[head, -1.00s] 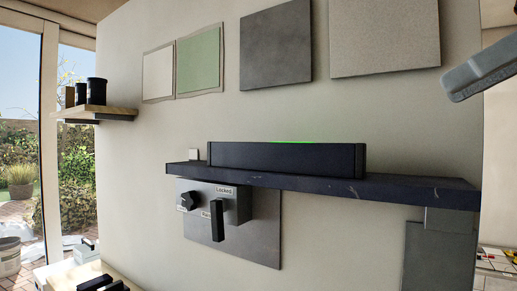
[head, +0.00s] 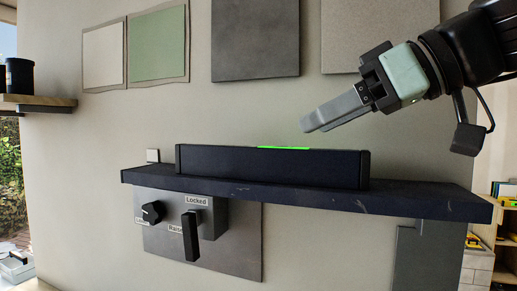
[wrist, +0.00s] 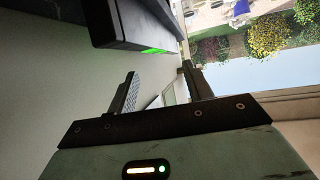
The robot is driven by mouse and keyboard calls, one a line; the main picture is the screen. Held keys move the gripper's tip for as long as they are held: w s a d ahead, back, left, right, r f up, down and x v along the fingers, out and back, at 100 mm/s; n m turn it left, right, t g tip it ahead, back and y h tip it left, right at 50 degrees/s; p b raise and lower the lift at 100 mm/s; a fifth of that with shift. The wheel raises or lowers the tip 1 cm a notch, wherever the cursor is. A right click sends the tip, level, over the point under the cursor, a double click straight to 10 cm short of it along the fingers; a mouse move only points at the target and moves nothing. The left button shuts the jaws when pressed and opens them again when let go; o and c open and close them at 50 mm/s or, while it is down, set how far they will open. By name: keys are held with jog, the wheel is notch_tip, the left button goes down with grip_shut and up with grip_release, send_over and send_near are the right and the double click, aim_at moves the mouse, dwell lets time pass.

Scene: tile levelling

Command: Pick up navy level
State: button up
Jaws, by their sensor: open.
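The navy level (head: 265,168) is a long dark bar with a green strip on its top. It lies lengthwise on a dark wall shelf (head: 420,201). In the wrist view the level (wrist: 145,22) shows at the top, with the green glow along its edge. My gripper (head: 306,124) is above the right half of the level, apart from it, pointing down and to the left. In the wrist view my gripper (wrist: 160,80) has its two fingers spread with nothing between them.
Below the shelf is a grey panel (head: 235,245) with a knob (head: 152,212), a dark lever (head: 191,236) and a "Locked" label. A small white block (head: 153,156) sits at the shelf's left end. Sample tiles (head: 255,40) hang above. A side shelf (head: 40,100) holds dark pots.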

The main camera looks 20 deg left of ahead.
aim_at(301, 149)
jog(key=p+x, duration=0.1)
jog(key=x, duration=0.3)
jog(key=shift+a+f, duration=0.1)
jog(key=shift+a, duration=0.05)
jog(key=shift+r+p+x, duration=0.1)
jog(key=shift+p+x, duration=0.7)
jog(key=shift+x, duration=0.5)
jog(key=shift+r+p+x, duration=0.15)
jog(key=shift+p+x, duration=0.65)
jog(key=shift+x, duration=0.55)
jog(key=shift+a, duration=0.1)
grip_shut()
